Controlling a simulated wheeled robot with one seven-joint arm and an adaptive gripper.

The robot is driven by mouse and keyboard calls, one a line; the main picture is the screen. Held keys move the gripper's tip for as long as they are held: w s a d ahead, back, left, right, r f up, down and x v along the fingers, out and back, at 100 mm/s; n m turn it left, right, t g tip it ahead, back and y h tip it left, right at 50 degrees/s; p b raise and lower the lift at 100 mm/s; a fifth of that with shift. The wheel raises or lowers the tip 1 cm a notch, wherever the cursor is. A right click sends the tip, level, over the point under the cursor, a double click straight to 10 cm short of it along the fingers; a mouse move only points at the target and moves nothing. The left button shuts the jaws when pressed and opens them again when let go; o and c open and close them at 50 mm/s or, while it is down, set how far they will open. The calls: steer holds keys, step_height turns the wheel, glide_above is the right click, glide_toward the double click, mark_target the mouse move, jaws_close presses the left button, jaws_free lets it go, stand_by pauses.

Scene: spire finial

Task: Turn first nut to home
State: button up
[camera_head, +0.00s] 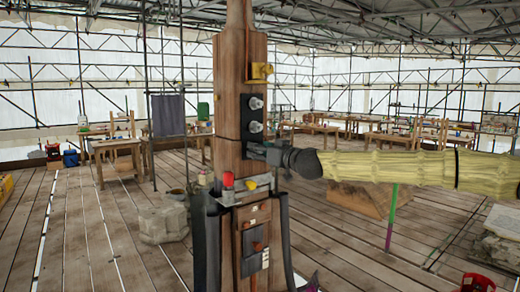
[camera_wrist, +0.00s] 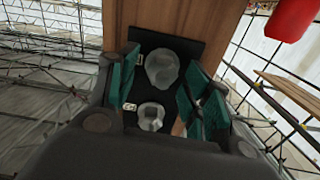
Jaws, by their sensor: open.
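Two grey metal nuts, the upper nut (camera_head: 256,103) and the lower nut (camera_head: 256,127), sit on a black plate (camera_head: 245,116) on the wooden post (camera_head: 228,80). My gripper (camera_head: 257,150) reaches in from the right, just below the lower nut, with its tip close to the post. In the wrist view my gripper (camera_wrist: 162,85) is open, its teal pads on either side of the black plate. A larger nut (camera_wrist: 162,72) and a smaller nut (camera_wrist: 150,116) show between the pads. I cannot tell whether a pad touches a nut. Small white labels sit beside them.
A yellow bracket (camera_head: 261,72) is on the post above the plate. A red cap (camera_head: 228,180) and a metal collar (camera_head: 252,189) are below my gripper. A stone block (camera_head: 163,222) stands on the plank floor at left. Workbenches are farther back.

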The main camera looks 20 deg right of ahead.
steer(key=shift+w, duration=0.2)
steer(key=c, duration=1)
